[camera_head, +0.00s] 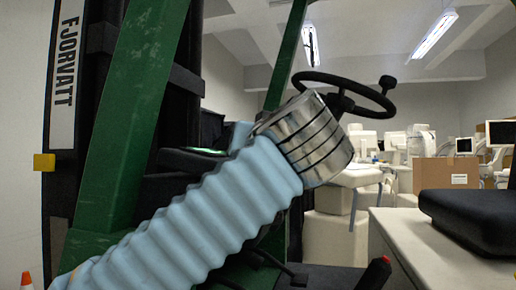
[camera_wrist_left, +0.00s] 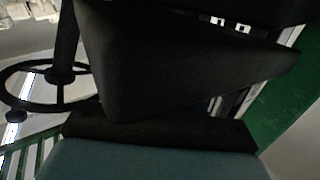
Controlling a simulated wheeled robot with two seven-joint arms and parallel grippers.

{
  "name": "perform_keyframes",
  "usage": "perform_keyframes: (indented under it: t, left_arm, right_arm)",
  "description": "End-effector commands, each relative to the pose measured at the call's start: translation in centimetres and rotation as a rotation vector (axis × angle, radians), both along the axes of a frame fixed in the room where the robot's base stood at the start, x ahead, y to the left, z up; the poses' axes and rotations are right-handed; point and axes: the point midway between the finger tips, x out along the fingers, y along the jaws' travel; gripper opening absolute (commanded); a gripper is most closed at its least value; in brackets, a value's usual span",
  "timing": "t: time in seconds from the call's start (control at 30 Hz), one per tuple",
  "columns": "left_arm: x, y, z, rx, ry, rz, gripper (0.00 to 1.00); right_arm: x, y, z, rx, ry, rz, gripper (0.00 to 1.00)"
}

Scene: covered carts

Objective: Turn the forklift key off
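I cannot make out the forklift key in either view. The forklift's green frame (camera_head: 135,110) fills the left of the head view, and its black steering wheel (camera_head: 345,90) is at upper centre. The wheel also shows at the left of the left wrist view (camera_wrist_left: 60,105), upside down. My left arm, in a pale blue ribbed sleeve with a shiny metal cuff, reaches up from the lower left to just below the wheel. Its fingertips are not discernible. A large dark shape fills the middle of the wrist view. My right gripper is out of view.
A black seat (camera_head: 470,215) is at the right. A lever with a red tip (camera_head: 378,272) stands at the bottom. A cardboard box (camera_head: 445,172) and white equipment are behind. An orange cone (camera_head: 26,281) is at lower left.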

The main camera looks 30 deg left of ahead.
Motion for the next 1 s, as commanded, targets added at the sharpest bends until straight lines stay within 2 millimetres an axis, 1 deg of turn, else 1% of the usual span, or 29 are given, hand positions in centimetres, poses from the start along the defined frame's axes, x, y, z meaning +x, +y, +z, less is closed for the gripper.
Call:
perform_keyframes:
  t: [0.1, 0.33, 0.5, 0.57, 0.83, 1.0]
  left_arm:
    - [0.33, 0.31, -0.01, 0.000, 0.000, 0.000, 0.34]
    - [0.36, 0.31, -0.02, 0.000, 0.000, -0.001, 0.34]
    - [0.36, 0.30, -0.03, 0.000, 0.000, -0.001, 0.08]
    - [0.36, 0.30, -0.03, 0.000, 0.000, -0.001, 0.00]
    - [0.36, 0.29, 0.00, 0.001, -0.001, 0.006, 0.00]
    - [0.35, 0.29, 0.09, 0.005, -0.008, 0.048, 0.00]
  right_arm:
    - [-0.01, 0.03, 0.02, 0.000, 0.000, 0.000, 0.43]
    - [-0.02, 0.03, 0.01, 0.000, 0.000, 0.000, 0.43]
    - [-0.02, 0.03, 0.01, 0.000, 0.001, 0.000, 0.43]
    - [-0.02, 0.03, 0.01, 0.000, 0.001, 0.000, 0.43]
    - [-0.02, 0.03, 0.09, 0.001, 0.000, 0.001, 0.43]
    - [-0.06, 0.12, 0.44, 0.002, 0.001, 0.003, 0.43]
